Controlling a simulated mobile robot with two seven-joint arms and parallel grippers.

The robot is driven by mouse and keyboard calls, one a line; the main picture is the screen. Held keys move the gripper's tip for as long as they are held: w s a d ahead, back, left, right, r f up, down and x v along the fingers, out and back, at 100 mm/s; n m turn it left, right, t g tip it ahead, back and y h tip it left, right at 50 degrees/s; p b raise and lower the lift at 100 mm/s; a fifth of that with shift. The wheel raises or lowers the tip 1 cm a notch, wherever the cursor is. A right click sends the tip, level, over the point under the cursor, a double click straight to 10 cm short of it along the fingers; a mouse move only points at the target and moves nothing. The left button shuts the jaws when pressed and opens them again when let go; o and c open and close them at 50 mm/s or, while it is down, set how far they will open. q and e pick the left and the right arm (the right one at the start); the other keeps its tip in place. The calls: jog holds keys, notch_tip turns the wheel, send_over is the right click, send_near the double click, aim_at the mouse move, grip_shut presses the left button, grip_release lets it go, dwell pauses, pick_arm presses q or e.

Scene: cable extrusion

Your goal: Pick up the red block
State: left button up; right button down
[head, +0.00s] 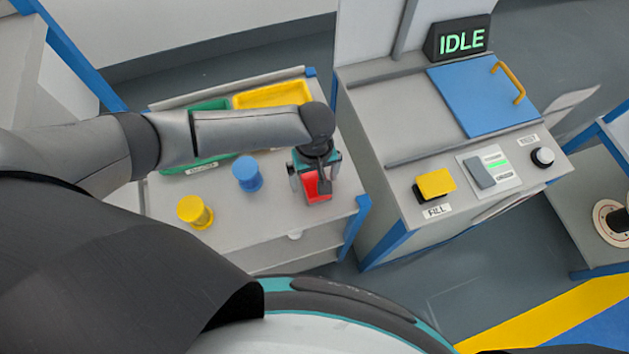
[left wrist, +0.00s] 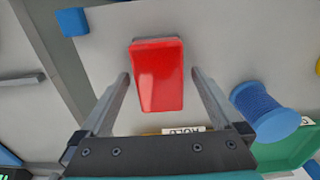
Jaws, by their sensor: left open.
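The red block (head: 317,187) is on the grey table, near its right edge. In the left wrist view the red block (left wrist: 158,75) lies between the two fingers, with a gap on each side. My left gripper (head: 314,184) is over the block from above, open, with its fingers on either side of it. It also shows in the left wrist view (left wrist: 158,78). Whether the fingertips reach the table I cannot tell. My right gripper is not in view.
A blue spool (head: 247,173) and a yellow spool (head: 195,212) stand left of the block. Green (head: 210,105) and yellow (head: 270,95) trays lie behind, partly hidden by my arm. A machine with an IDLE sign (head: 461,39) stands to the right.

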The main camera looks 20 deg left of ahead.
aim_at(315, 179)
pick_arm(q)
jog(key=shift+f, duration=0.25)
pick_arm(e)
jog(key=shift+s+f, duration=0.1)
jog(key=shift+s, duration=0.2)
pick_arm(q)
jog(key=shift+c, duration=0.5)
jog(key=c, duration=1.4)
jog(key=shift+r, duration=0.15)
